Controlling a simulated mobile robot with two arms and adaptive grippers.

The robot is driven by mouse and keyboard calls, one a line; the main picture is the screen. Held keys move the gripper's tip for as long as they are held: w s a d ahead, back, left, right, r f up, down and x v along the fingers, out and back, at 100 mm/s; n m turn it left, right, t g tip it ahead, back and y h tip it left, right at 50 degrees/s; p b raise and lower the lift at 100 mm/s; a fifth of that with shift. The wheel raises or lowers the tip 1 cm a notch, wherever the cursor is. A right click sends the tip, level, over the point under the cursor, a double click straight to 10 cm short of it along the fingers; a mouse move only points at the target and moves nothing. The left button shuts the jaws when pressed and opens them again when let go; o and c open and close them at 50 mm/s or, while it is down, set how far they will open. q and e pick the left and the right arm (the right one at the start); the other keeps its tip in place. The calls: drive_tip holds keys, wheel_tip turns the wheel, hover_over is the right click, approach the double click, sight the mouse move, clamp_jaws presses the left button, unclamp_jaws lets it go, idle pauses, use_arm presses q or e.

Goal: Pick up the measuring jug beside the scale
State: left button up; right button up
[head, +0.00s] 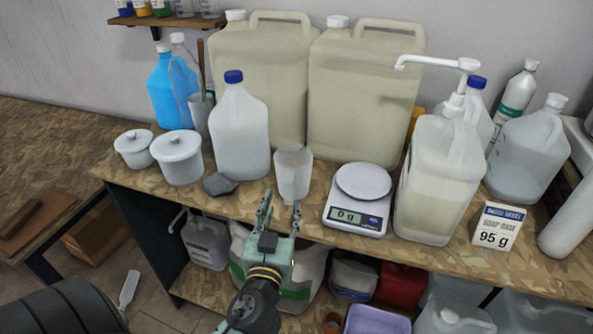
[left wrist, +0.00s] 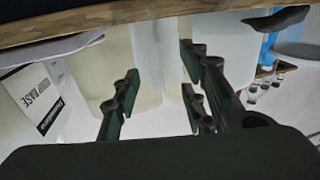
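The measuring jug (head: 293,174) is a translucent whitish cup, upright near the bench's front edge. It stands just left of the digital scale (head: 358,205), which reads 0 g with an empty pan. My left gripper (head: 281,213) is open and empty, just in front of the jug, with its fingers spread and pointing at it. In the left wrist view, which looks upside down, the pale jug (left wrist: 158,48) shows beyond and between the open fingers (left wrist: 160,92). I cannot tell whether any finger touches it. My right gripper is not in view.
A blue-capped jug (head: 240,130) and a dark stone-like lump (head: 220,184) stand left of the measuring jug. Large beige canisters (head: 365,95) stand behind. A pump bottle (head: 437,190) and a 95 g card (head: 497,228) are right of the scale. A shelf with containers lies below.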

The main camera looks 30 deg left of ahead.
sight(288, 194)
use_arm(q)
drive_tip(key=w, duration=0.1)
drive_tip(key=w+p, duration=0.1)
drive_tip(key=w+a+r+p, duration=0.1)
drive_tip(key=shift+w, duration=0.1)
drive_tip(key=shift+p+x, duration=0.55)
drive_tip(key=shift+x, duration=0.5)
drive_tip(key=shift+w+f, duration=0.25)
drive_tip(key=shift+f, duration=0.1)
drive_tip(key=shift+s, duration=0.1)
drive_tip(key=shift+c, duration=0.4)
clamp_jaws()
